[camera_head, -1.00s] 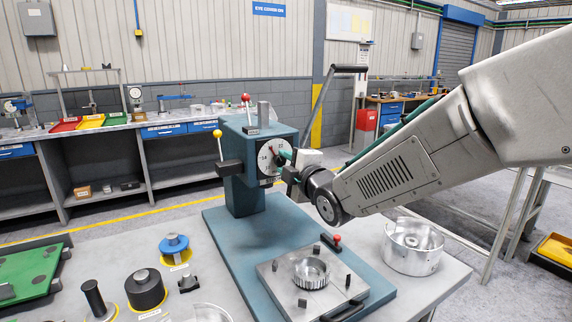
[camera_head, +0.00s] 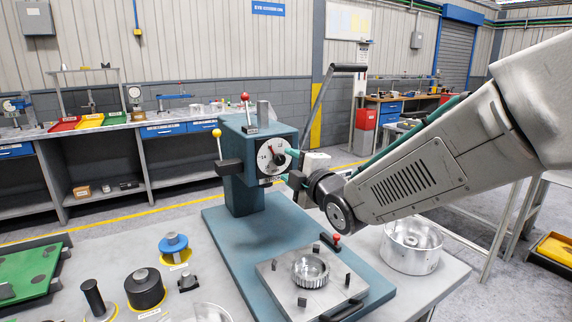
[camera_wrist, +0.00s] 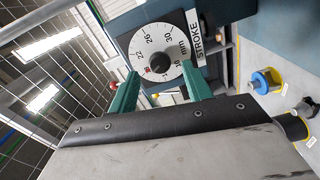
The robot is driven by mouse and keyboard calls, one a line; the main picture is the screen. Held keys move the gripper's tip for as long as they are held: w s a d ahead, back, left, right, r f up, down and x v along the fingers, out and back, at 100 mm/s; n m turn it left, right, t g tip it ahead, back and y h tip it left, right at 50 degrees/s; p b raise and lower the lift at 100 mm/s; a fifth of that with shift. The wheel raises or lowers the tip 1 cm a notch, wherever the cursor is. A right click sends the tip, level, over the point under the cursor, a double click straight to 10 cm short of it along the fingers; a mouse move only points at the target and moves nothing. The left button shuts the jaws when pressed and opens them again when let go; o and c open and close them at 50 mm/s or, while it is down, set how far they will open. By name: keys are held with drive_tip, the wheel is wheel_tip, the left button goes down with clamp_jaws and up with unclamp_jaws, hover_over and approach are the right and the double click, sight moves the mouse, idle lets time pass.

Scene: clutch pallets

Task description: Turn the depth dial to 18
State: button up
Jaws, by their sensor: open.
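The depth dial (camera_head: 268,157) is a white round face with black numbers, a red mark and a dark centre knob, on the front of the blue-green press head. In the wrist view the dial (camera_wrist: 178,46) carries a STROKE label (camera_wrist: 196,38) and "mm"; 22, 26 and 30 can be read. The red mark lies left of the knob (camera_wrist: 159,62); the number beside it is not readable. My gripper (camera_wrist: 160,70) is open, its green fingers on either side below the knob, seemingly empty and apart from it. In the head view my gripper (camera_head: 294,157) is just right of the dial.
The press (camera_head: 243,197) has a yellow-knobbed lever (camera_head: 218,145) and a red-knobbed one (camera_head: 245,98). A fixture plate (camera_head: 285,290) with a clear ring part lies below. A metal drum (camera_head: 411,247) stands right; a blue-topped part (camera_head: 174,245) and black parts stand left.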

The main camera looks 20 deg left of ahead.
drive_tip(key=v, duration=0.4)
drive_tip(key=shift+s+d, duration=0.25)
drive_tip(key=shift+d, duration=0.05)
drive_tip(key=s+d+f+m+g+h, duration=0.1)
drive_tip(key=d+f+m+h, duration=0.15)
drive_tip(key=f, duration=0.25)
drive_tip(key=d+f+m+g+h, duration=0.1)
drive_tip(key=d+f+m+h, duration=0.1)
drive_tip(key=f+m+h, duration=0.15)
drive_tip(key=s+d+f+m+g+h, duration=0.2)
drive_tip(key=s+d+m+h, duration=0.15)
drive_tip(key=d, duration=0.45)
drive_tip(key=s+d+f+m+g+h, duration=0.2)
drive_tip(key=d+m, duration=0.2)
drive_tip(key=d, duration=0.4)
drive_tip(key=s+d+r+m+g+h, duration=0.1)
drive_tip(key=s+d+r+m+g, duration=0.1)
drive_tip(key=s+d+m, duration=0.4)
drive_tip(key=s+d+r+m+g+h, duration=0.1)
drive_tip(key=s+d+m, duration=0.5)
drive_tip(key=s+d, duration=1.1)
drive_tip(key=shift+s+d+r+m+g, duration=0.3)
drive_tip(key=shift+r+g, duration=0.4)
drive_tip(key=shift+r, duration=0.65)
